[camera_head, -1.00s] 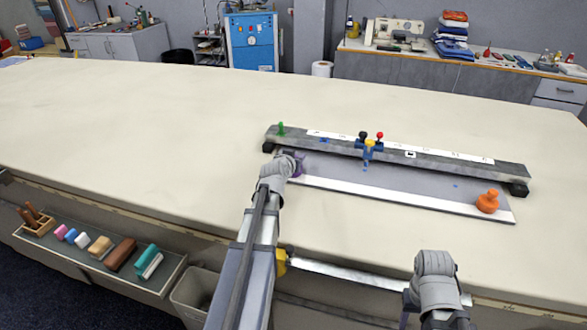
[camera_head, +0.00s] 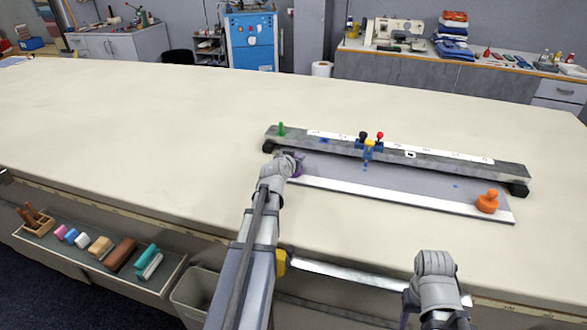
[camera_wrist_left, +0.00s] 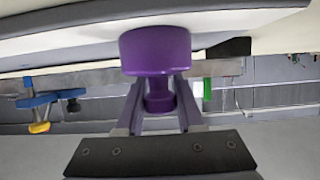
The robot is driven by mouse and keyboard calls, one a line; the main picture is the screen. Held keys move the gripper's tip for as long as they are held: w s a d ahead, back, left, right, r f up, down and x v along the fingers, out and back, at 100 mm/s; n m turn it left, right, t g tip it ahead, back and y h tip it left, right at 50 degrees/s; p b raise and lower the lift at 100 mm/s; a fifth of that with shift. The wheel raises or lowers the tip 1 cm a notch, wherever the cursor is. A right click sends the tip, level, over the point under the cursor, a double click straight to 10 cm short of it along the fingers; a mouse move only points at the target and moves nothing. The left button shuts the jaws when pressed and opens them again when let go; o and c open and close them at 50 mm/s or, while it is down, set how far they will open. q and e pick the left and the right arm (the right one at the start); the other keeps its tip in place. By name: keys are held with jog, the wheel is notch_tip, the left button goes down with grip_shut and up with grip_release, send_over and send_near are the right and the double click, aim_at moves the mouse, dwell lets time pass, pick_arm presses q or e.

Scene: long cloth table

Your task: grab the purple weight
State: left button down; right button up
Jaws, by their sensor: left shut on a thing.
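The purple weight (camera_wrist_left: 155,50) shows in the left wrist view, with a wide round base and a narrower neck and knob. My left gripper (camera_wrist_left: 158,108) has its two fingers on either side of the neck and is shut on it. In the head view only a bit of the purple weight (camera_head: 299,165) shows past my left gripper (camera_head: 292,163), at the left end of the grey board. The wrist hides the rest. My right arm is at the lower right, over the table's front edge; its fingers are not visible.
An orange weight (camera_head: 487,201) stands on the right end of the grey board (camera_head: 400,187). The table's left half (camera_head: 130,120) is clear.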

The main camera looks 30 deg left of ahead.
pick_arm(q)
jog(key=shift+r, duration=0.1)
dwell(0.5)
notch_tip(320, 180, up, 10)
jog(key=p, duration=1)
